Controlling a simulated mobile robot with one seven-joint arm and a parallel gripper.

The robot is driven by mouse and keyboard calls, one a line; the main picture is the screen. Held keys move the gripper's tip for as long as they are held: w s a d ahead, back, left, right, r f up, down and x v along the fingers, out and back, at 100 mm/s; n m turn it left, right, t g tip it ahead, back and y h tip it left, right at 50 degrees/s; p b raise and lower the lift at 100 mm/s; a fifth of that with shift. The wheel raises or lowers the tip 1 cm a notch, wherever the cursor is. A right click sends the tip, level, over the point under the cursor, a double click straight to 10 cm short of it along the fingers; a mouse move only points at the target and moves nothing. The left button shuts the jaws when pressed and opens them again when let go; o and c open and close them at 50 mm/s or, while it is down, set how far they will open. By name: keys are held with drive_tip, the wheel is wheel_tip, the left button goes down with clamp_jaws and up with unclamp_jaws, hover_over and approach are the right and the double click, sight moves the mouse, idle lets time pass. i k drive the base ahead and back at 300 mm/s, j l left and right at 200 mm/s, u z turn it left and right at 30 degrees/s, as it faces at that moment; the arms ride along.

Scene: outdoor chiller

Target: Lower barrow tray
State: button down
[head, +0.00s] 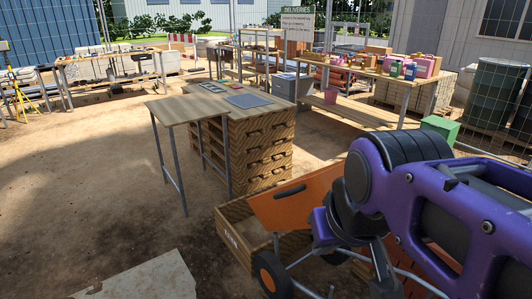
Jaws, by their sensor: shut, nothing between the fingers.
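The barrow stands at the lower right in the head view. Its orange tray (293,203) is tilted, with its broad face turned toward the left, and its right part is hidden behind my arm. A dark wheel with an orange hub (268,281) and grey frame tubes show below the tray. My purple arm reaches in from the right edge across the barrow. My gripper (336,257) is low at the arm's end, close to the barrow frame, and seems empty. I cannot tell if it touches the barrow.
A wooden crate (235,238) lies just behind and left of the barrow. A work table (175,110) with stacked pallets (262,153) stands beyond it. A pale board (150,278) lies on the ground at front left. Open dirt is on the left. A loaded table (392,77) stands back right.

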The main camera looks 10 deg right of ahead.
sight(288, 206)
drive_tip(key=i+j+z, duration=0.15)
drive_tip(key=z, duration=0.3)
drive_tip(key=i+j+z, duration=0.25)
drive_tip(key=z, duration=0.2)
drive_tip(key=i+j+z, duration=0.15)
drive_tip(key=j, duration=0.2)
drive_tip(key=i+j+z, duration=0.15)
drive_tip(key=j, duration=0.25)
drive_tip(key=i, duration=0.05)
